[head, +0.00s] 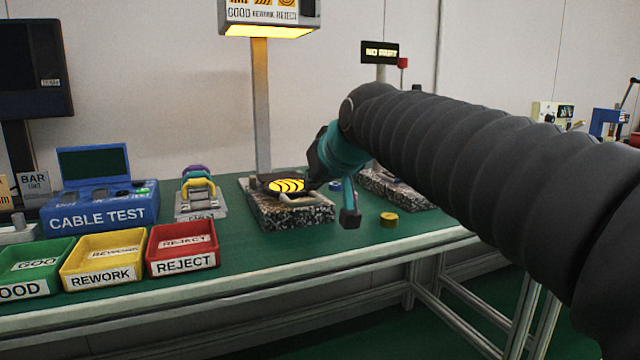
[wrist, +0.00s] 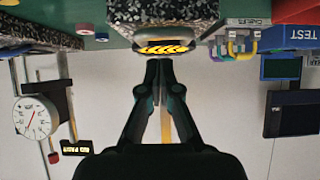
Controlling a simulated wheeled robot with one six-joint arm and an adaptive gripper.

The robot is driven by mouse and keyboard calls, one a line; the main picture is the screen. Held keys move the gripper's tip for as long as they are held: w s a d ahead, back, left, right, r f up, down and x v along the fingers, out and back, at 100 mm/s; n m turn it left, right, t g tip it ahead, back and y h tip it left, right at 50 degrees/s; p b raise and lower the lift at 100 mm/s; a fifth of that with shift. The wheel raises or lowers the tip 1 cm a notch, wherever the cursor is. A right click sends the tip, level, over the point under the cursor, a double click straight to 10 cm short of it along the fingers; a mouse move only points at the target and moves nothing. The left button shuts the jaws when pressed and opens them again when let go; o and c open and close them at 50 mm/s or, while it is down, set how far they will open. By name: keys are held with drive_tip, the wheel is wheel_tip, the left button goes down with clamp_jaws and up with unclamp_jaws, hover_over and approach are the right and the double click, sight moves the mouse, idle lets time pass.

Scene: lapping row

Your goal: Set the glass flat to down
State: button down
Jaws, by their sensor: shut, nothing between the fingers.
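The glass flat (head: 287,186) is a round disc showing yellow and black curved bands. It is over the speckled granite block (head: 292,217) at the foot of the lamp post. In the wrist view, where the scene is upside down, the flat (wrist: 163,47) is just beyond my fingertips. My gripper (head: 313,184) is beside the flat's right side in the head view, partly hidden by my own arm. In the wrist view my gripper (wrist: 159,63) has its fingertips together and holds nothing. I cannot tell whether they touch the flat.
The lamp sign (head: 268,15) stands on a post behind the block. Red (head: 183,260), yellow (head: 103,276) and green (head: 36,282) bins line the front left. A cable tester (head: 103,212) sits behind them. A small yellow cylinder (head: 389,219) lies right of the block.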

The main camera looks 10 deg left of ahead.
drive_tip(key=s+d+r, duration=0.2)
drive_tip(key=s+d, duration=0.3)
drive_tip(key=s, duration=0.4)
drive_tip(key=s+d+f+m+g+h+p, duration=0.1)
drive_tip(key=s+d+f+h, duration=0.2)
drive_tip(key=f, duration=0.5)
drive_tip(key=s+d+f+m+g+p, duration=0.1)
drive_tip(key=s+d+f+g, duration=0.15)
drive_tip(key=d+f, duration=0.35)
drive_tip(key=s+d+f+m+h+p, duration=0.1)
drive_tip(key=s+d+f+m+p, duration=0.1)
drive_tip(key=s+d, duration=0.3)
drive_tip(key=s+d+f+m+h+p, duration=0.2)
drive_tip(key=s+d+f, duration=0.3)
drive_tip(key=s+d, duration=0.1)
drive_tip(key=shift+s+d+f, duration=0.15)
drive_tip(key=shift+d+f, duration=0.15)
drive_tip(key=shift+d, duration=0.2)
